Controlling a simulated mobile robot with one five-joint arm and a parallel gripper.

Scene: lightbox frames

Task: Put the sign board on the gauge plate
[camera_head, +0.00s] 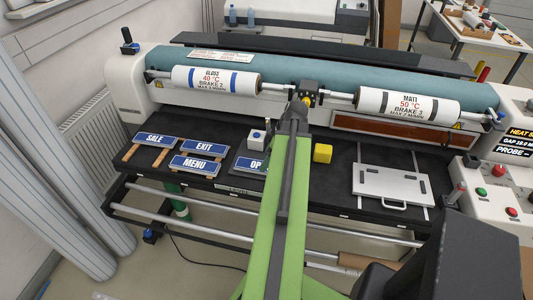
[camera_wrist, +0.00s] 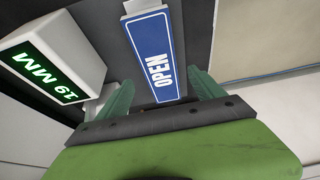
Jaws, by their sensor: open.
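The fingers are open, with a gap on each side of the board. The SALE (camera_head: 156,140), EXIT (camera_head: 204,146) and MENU (camera_head: 195,165) boards lie to the left.
A white block (camera_head: 256,140) stands behind the OPEN board; a white block with a green 19 MM label (camera_wrist: 62,60) is left of the board in the wrist view. A yellow cube (camera_head: 322,153) stands right of my arm. Rollers (camera_head: 410,105) span the back. A control box (camera_head: 500,190) is at right.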

